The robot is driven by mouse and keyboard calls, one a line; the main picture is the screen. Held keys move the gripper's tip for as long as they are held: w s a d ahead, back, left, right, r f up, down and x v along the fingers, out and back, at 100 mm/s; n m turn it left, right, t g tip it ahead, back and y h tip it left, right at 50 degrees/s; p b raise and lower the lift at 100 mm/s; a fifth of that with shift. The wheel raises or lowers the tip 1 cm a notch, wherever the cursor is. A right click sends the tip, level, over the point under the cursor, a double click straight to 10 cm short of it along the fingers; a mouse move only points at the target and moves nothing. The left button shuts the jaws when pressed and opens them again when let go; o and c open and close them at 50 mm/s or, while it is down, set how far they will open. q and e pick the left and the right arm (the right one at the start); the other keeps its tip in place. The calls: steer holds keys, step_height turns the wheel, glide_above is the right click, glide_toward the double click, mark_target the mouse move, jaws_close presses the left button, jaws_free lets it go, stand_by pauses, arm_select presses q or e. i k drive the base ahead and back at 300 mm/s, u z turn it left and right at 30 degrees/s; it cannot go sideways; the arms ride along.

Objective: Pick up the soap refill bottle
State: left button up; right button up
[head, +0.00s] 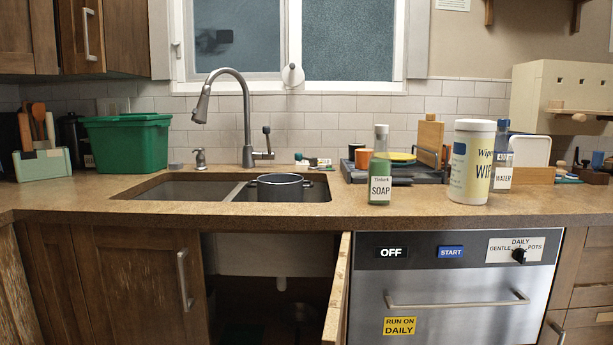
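The soap refill bottle (380,170) is a clear bottle with green liquid, a grey cap and a white label reading SOAP. It stands upright on the brown countertop (420,205), right of the sink and near the front edge. Nothing hides its front. Neither of my grippers shows in the head view.
A wipes canister (470,165) and a WATER bottle (502,160) stand to the right. A dish rack (352,174) is behind the soap bottle. A pot (278,188) sits at the sink. A cabinet door (338,290) stands open below; the dishwasher (450,285) is shut.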

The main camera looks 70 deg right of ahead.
mark_target(379, 174)
steer(key=u, duration=0.05)
steer(key=k, duration=0.95)
steer(key=z, duration=1.3)
steer(key=i, duration=0.2)
steer(key=z, duration=0.05)
